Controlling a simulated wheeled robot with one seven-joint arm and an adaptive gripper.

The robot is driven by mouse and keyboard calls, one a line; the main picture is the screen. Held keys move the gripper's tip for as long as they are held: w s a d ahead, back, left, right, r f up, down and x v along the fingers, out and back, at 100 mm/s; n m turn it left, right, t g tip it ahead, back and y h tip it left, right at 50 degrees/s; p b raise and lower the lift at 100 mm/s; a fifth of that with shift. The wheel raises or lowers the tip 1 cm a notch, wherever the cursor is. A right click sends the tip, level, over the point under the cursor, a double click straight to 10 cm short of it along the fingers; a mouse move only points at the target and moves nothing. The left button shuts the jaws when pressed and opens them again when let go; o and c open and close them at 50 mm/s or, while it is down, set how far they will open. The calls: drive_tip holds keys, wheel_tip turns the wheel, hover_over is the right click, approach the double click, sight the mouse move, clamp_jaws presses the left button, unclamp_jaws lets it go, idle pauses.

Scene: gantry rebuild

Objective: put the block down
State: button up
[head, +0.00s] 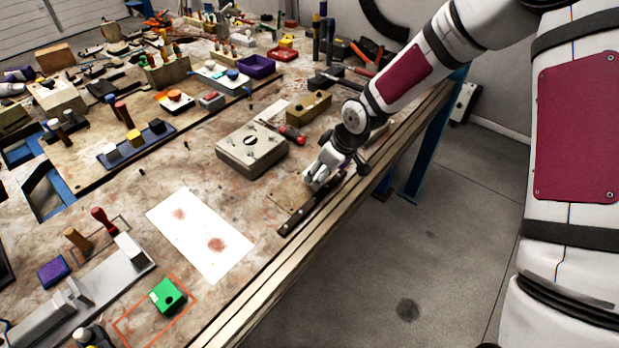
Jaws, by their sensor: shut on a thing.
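My gripper (316,182) is at the end of my arm, low over the right front part of the workbench, close to the bench edge. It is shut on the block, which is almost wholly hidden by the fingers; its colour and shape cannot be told. I cannot tell whether it touches the surface. A dark bar (306,212) lies just in front of the gripper along the bench edge. A separate green block (167,296) sits inside an orange outlined square (127,329) at the front of the bench.
A grey-beige box (252,150) and red-handled tool (292,135) are left of my gripper. A white sheet (190,226) with reddish stains lies to the front left. Bare wood (265,222) lies between sheet and bar. Trays and tools crowd the back.

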sight(308, 171)
drive_tip(key=a, duration=0.2)
drive_tip(key=w+a, duration=0.1)
drive_tip(key=shift+a+f, duration=0.25)
drive_tip(key=shift+a, duration=0.05)
wheel_tip(308, 171, down, 3)
drive_tip(key=shift+r+p, duration=0.1)
drive_tip(key=shift+p, duration=0.35)
drive_tip(key=shift+f, duration=0.25)
drive_tip(key=o, duration=1.2)
drive_tip(key=shift+f, duration=0.15)
drive_tip(key=v, duration=1.2)
drive_tip(key=shift+d+r, duration=0.1)
drive_tip(key=shift+r, duration=0.15)
